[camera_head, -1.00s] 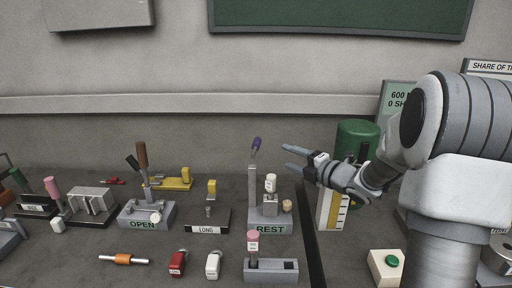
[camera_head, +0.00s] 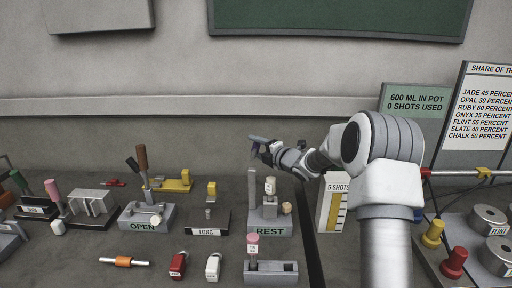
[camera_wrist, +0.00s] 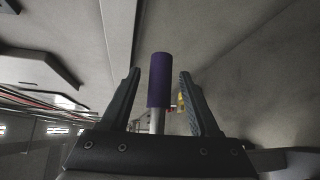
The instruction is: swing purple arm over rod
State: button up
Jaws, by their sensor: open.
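The purple arm's grip (camera_wrist: 160,80) stands between the two fingers of my gripper (camera_wrist: 160,100) in the wrist view, with a gap on both sides. Its pale metal shaft (camera_wrist: 157,121) shows below the grip. In the head view my gripper (camera_head: 257,146) is at the top of the grey post (camera_head: 252,187) on the base marked REST (camera_head: 270,229), and the purple grip is partly hidden by the fingers. My gripper is open. A pale-capped upright rod (camera_head: 270,186) stands on the same base, right of the post.
A base marked OPEN (camera_head: 143,224) and a block marked LONG (camera_head: 207,232) stand to the left. A 5 SHOTS gauge (camera_head: 333,205) is to the right.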

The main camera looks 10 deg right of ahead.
jog(key=shift+w, duration=0.15)
jog(key=shift+c, duration=0.4)
grip_shut()
dwell(1.0)
